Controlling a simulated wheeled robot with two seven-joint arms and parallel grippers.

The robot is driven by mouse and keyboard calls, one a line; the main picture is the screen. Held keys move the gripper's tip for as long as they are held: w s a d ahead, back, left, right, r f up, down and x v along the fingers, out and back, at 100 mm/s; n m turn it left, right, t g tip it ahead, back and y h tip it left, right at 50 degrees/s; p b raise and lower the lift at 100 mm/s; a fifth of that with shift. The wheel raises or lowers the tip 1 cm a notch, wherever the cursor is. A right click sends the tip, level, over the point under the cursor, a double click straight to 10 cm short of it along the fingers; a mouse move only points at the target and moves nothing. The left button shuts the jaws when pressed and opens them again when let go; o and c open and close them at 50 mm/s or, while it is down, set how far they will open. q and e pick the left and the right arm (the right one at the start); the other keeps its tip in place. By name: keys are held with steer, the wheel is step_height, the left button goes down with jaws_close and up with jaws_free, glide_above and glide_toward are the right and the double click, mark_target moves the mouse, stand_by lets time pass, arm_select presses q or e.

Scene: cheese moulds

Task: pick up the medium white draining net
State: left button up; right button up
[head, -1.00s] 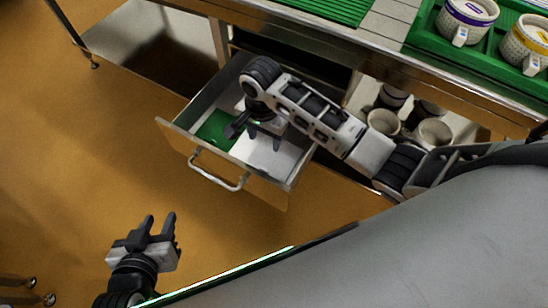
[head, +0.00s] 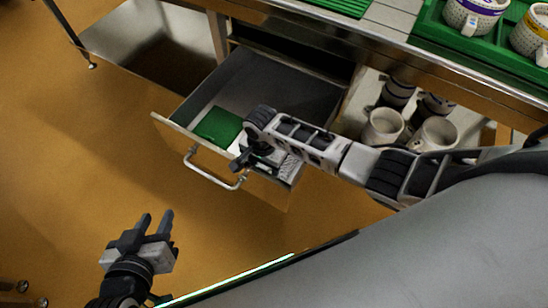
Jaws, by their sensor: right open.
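The drawer (head: 164,127) stands open under the counter. A folded green piece (head: 217,126) lies in its left part. White material shows in its front right part, beside and under my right gripper (head: 248,168); a patch with a fine mesh-like texture (head: 287,168) shows just right of the gripper. I cannot tell its size, as the gripper and arm cover much of it. My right gripper is open and low over the drawer's front right; I cannot tell whether it touches the white material. My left gripper (head: 156,218) is open and empty above the floor, front left.
The drawer's front panel and metal handle (head: 216,172) are close to my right gripper. White moulds (head: 383,127) stand on a shelf to the right. Green trays with banded moulds (head: 472,15) are on the counter. The floor at left is clear.

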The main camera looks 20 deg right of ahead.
steer(key=shift+f, duration=0.1)
jaws_close()
